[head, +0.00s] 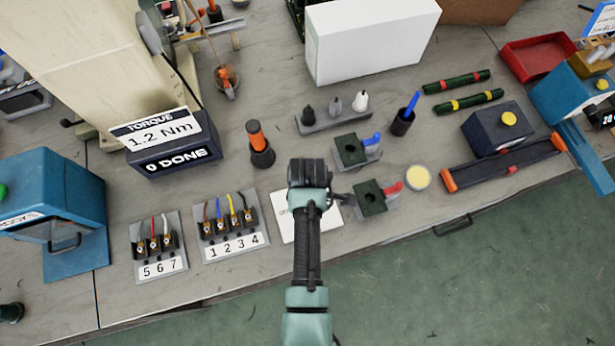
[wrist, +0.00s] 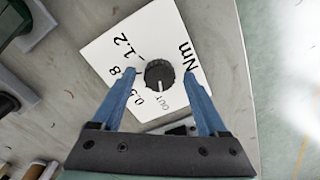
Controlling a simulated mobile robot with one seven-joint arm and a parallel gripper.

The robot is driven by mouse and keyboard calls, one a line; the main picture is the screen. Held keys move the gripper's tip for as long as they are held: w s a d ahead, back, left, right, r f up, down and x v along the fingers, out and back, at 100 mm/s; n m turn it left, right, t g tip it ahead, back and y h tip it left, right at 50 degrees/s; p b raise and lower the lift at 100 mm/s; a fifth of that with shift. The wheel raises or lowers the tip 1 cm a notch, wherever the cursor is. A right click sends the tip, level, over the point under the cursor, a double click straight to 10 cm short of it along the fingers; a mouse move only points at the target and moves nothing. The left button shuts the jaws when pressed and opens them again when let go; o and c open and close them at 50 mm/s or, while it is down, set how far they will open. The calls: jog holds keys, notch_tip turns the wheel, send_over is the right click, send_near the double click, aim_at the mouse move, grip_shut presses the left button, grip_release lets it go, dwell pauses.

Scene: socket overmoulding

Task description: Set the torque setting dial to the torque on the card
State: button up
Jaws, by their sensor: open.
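The card (head: 160,131) on a dark box at the left in the head view reads "TORQUE 1.2 Nm". The torque setting dial (wrist: 160,74) is a black ribbed knob on a white plate (wrist: 118,38) marked 0.5, a partly hidden 8, 1.2, Nm and OUT. The plate also shows in the head view (head: 287,228), partly under my arm, with the knob hidden. My gripper (wrist: 160,82) is open, its blue fingers on either side of the knob in the picture. I cannot tell whether they touch it. The knob's pointer is too small to read surely.
Numbered terminal blocks (head: 232,240) stand left of the plate. A fixture with a red lever (head: 371,198) stands close on the right. A dark holder with an orange-handled tool (head: 261,152) is behind. The table's front edge lies just below the plate.

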grip_shut()
